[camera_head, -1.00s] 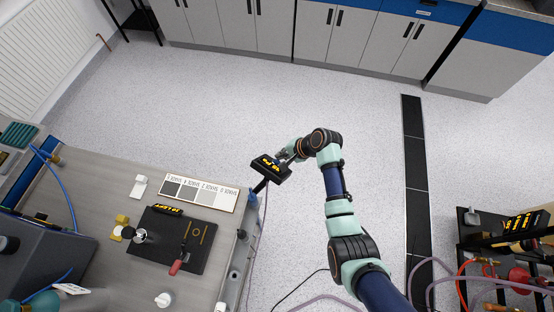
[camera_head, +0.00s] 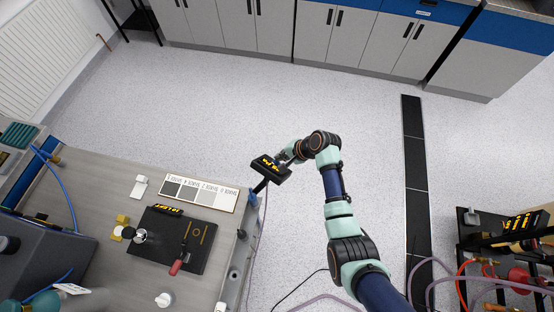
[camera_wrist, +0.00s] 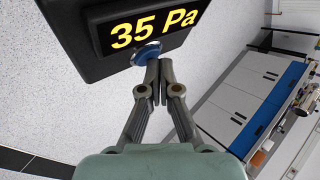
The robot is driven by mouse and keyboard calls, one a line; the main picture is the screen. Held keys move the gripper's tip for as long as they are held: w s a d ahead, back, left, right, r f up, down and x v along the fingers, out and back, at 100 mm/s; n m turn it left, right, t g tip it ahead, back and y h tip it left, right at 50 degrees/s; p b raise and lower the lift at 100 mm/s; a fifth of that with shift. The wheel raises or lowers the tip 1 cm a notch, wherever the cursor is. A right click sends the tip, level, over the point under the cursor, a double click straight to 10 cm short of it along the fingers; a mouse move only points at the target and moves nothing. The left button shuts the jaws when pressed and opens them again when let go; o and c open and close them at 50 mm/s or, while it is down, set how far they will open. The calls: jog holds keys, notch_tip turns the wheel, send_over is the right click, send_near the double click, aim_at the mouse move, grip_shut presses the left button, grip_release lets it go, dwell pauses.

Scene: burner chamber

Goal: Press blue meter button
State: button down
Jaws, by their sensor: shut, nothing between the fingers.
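The black meter (camera_head: 271,168) stands at the right edge of the bench, with yellow digits on its face. In the wrist view its display (camera_wrist: 150,27) reads "35 Pa", and the round blue button (camera_wrist: 144,52) sits just below the digits. My gripper (camera_wrist: 158,67) is shut and empty. Its fingertips are right at the lower right edge of the blue button and seem to overlap it slightly; I cannot tell whether they press it. In the head view my gripper (camera_head: 286,158) is at the meter's right side, and the button cannot be made out there.
The bench (camera_head: 110,180) to the left holds a shade card (camera_head: 200,192), a black mat (camera_head: 190,257) and small parts. A rack with hoses and another display (camera_head: 525,226) stands at the lower right. Open floor lies between the bench and the cabinets (camera_head: 330,35).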

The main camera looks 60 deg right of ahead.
jog(key=shift+a+f, duration=0.1)
dwell(0.3)
jog(key=shift+s+d+r+p, duration=0.1)
jog(key=shift+d+r+p, duration=0.1)
jog(key=shift+r+p, duration=0.1)
jog(key=d+r+p, duration=0.2)
jog(key=d+r, duration=0.2)
jog(key=shift+s+r, duration=0.3)
dwell(0.6)
